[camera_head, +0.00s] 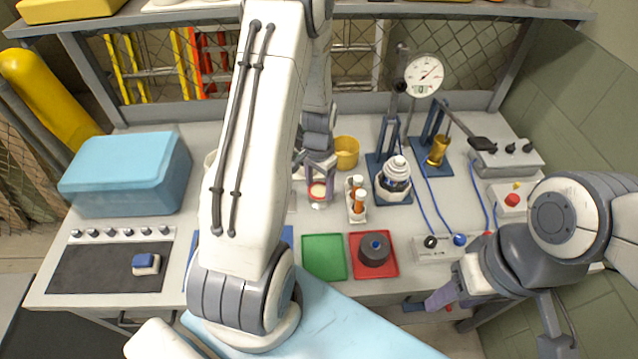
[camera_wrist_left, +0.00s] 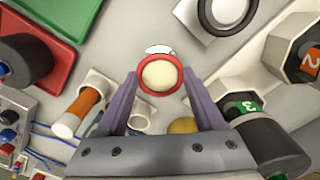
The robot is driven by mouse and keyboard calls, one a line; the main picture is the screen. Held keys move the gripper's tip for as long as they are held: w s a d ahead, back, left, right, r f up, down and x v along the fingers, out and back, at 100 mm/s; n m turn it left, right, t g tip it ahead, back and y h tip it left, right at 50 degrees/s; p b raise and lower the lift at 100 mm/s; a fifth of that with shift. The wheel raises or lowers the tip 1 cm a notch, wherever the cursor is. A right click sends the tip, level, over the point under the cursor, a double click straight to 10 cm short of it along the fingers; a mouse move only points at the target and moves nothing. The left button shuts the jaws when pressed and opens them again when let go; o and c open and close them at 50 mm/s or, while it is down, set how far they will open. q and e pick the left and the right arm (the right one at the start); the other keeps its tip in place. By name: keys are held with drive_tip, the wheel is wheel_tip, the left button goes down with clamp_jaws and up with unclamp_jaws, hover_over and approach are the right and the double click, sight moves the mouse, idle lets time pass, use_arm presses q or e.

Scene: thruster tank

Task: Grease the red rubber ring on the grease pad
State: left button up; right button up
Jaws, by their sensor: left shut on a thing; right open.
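The red rubber ring (camera_wrist_left: 160,57) sits between the two fingertips of my left gripper (camera_wrist_left: 160,76) in the left wrist view. My left gripper is shut on it. A pale cream round surface (camera_wrist_left: 158,76), perhaps the grease pad, shows through the ring; I cannot tell whether the ring touches it. In the head view my left gripper (camera_head: 318,170) points down over the back middle of the table, with the ring (camera_head: 317,184) at its tips. My right gripper (camera_head: 447,293) is open and empty at the front right edge of the table.
A white-topped bottle (camera_head: 396,172) and gauge (camera_head: 424,75) stand further right. Green (camera_head: 324,258) and red (camera_head: 389,264) trays lie in front. A blue box (camera_head: 125,175) is left.

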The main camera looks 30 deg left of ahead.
use_arm(q)
drive_tip(key=m, duration=0.2)
drive_tip(key=shift+w+m, duration=0.1)
drive_tip(key=shift+m, duration=0.3)
drive_tip(key=n+p, duration=0.1)
drive_tip(key=n, duration=0.8)
drive_tip(key=shift+d+f, duration=0.1)
drive_tip(key=shift+f, duration=0.05)
drive_tip(key=shift+s, duration=0.2)
drive_tip(key=shift+m, duration=0.8)
drive_tip(key=m, duration=0.2)
drive_tip(key=shift+m, duration=0.4)
